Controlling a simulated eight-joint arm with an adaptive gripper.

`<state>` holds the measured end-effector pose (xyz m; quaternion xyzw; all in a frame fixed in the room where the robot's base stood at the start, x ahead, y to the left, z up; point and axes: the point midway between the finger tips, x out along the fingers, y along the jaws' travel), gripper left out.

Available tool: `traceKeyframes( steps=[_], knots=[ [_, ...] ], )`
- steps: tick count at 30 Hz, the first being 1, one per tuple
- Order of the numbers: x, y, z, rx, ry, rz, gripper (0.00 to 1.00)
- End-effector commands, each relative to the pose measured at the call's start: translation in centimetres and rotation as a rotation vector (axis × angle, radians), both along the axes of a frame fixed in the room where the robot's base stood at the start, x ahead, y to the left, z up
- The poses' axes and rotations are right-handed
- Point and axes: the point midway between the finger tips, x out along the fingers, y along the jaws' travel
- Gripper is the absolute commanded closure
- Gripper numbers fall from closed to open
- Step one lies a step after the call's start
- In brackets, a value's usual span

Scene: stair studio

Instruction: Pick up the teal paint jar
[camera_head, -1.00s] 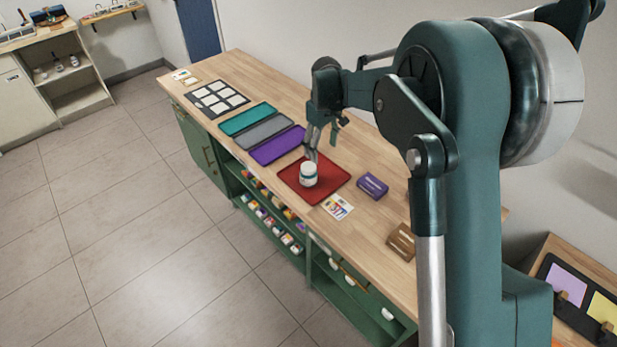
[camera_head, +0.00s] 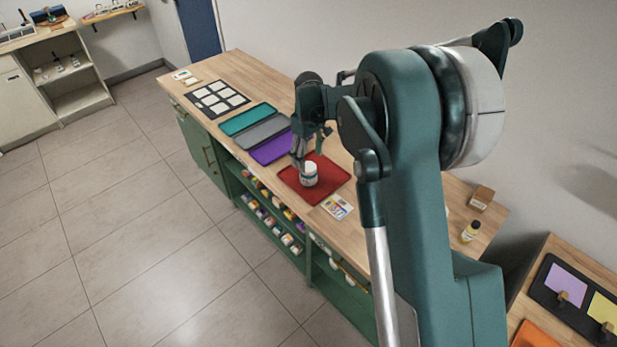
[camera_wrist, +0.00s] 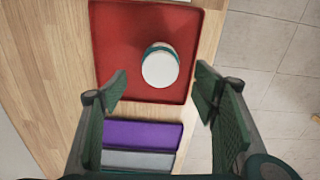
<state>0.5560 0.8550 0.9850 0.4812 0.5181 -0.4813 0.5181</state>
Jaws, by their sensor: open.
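The paint jar (camera_head: 309,174) is white with a teal band and stands upright on the red tray (camera_head: 329,192). In the wrist view the jar (camera_wrist: 160,67) shows its white lid from above, with a teal ring around it, on the red tray (camera_wrist: 112,50). My gripper (camera_head: 300,163) is just left of the jar in the head view. In the wrist view my gripper (camera_wrist: 162,85) has its two fingers spread wide, with nothing between the pads. The jar lies a little beyond the fingertips, lined up with the gap.
Purple (camera_head: 271,149), grey (camera_head: 262,132) and teal (camera_head: 247,119) trays lie left of the red one. A colour card (camera_head: 337,206) lies at the bench's front edge. A small bottle (camera_head: 470,231) and a wooden block (camera_head: 481,198) stand at the right end.

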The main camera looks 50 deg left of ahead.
Motion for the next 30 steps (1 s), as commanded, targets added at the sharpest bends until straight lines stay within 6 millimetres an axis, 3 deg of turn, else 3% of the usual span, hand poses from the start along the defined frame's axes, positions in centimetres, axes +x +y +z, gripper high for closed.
traceKeyframes(
  steps=[17,30],
  knots=[
    [0.0,0.0,-1.3,0.0,0.0,0.0,0.41],
    [-0.1,0.0,-5.6,0.0,0.0,0.0,0.41]
  ],
)
